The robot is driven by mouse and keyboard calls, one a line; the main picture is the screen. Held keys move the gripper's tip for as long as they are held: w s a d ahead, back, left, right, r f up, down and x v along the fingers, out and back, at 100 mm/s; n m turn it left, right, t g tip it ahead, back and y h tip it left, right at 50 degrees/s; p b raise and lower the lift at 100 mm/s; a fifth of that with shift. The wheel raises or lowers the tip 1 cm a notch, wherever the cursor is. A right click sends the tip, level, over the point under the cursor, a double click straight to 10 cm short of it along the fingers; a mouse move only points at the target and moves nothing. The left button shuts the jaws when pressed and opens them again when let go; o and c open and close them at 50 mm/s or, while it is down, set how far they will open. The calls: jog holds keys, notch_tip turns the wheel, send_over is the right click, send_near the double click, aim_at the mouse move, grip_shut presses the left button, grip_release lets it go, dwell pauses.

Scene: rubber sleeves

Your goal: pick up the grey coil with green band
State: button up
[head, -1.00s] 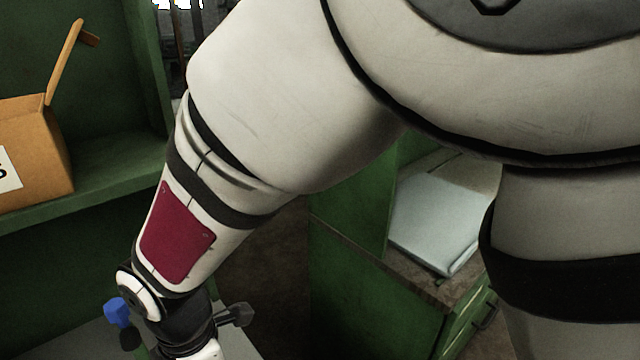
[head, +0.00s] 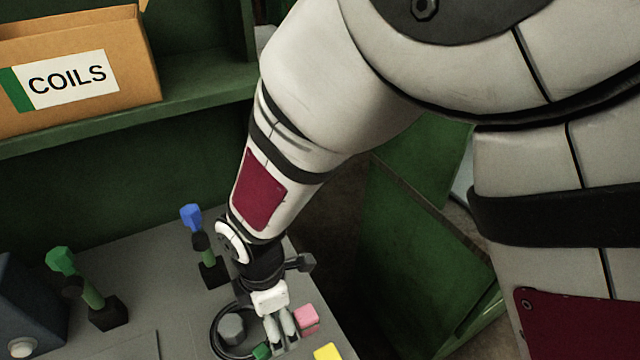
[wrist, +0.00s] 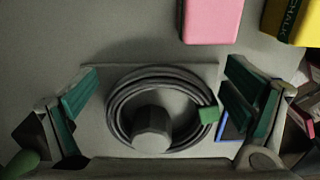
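The grey coil (wrist: 122,108) with its green band (wrist: 208,115) lies on the bench in the wrist view, looped around a short grey cylinder (wrist: 152,128). In the head view the coil (head: 214,340) shows near the bottom, with its green band (head: 262,352) at the lower right of the ring. My gripper (wrist: 162,88) is open and empty, with one green-padded finger on each side of the coil. In the head view my gripper (head: 281,326) is over the coil's right side. Whether a finger touches the coil cannot be told.
A pink block (head: 306,318) and a yellow block (head: 327,352) lie close to the gripper's right. Blue-topped (head: 191,216) and green-topped (head: 61,260) upright levers stand on the bench (head: 150,262). A cardboard box labelled COILS (head: 125,60) sits on the green shelf (head: 190,98).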

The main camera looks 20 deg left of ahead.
jog(key=c, duration=1.8)
grip_shut()
jog(key=shift+r, duration=0.15)
